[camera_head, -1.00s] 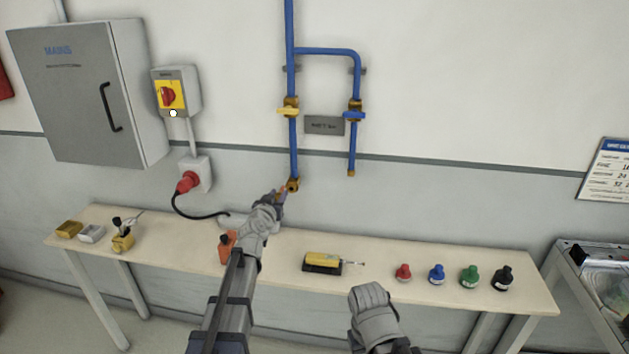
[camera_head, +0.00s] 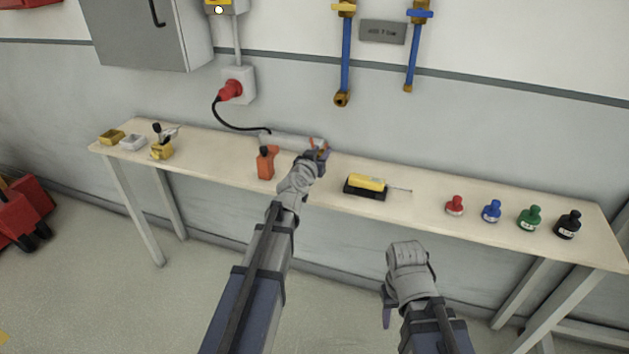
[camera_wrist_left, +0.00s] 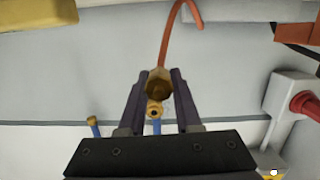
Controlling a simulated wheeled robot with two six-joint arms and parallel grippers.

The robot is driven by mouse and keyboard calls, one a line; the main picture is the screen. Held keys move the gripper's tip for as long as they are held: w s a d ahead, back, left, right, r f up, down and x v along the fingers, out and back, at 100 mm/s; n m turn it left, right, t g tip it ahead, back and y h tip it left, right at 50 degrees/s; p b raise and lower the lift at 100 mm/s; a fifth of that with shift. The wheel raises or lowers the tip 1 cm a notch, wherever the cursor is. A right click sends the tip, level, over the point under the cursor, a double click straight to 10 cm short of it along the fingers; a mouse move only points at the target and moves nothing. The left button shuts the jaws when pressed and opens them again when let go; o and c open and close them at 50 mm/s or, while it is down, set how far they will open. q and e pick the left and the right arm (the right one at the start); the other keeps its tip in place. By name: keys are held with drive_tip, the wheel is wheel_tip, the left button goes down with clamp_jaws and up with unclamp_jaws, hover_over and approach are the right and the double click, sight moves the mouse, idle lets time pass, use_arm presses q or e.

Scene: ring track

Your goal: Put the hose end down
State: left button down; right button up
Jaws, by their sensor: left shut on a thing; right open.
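My left gripper (camera_head: 318,150) is over the back part of the bench (camera_head: 225,165), shut on the hose end (camera_wrist_left: 158,84). In the left wrist view, the hose end is a brass fitting between the two dark fingers, with an orange hose (camera_wrist_left: 168,40) behind it. In the head view only a small orange bit shows at the fingers; my wrist hides most of it. I cannot tell whether it touches the bench. My right gripper (camera_head: 408,262) is open, in front of the bench; its fingers are mostly hidden.
A pale grey cylinder (camera_head: 288,140) lies behind an orange bottle (camera_head: 266,163), left of my left gripper. A brass pipe outlet (camera_head: 342,99) is on the wall above.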

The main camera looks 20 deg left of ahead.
sight(320, 184)
use_arm(q)
drive_tip(key=shift+f+b, duration=4.85)
drive_tip(key=shift+f, duration=0.05)
use_arm(e)
wheel_tip(320, 184, down, 10)
use_arm(q)
drive_tip(key=shift+f, duration=0.25)
drive_tip(key=c, duration=0.6)
unclamp_jaws()
drive_tip(key=shift+r, duration=0.1)
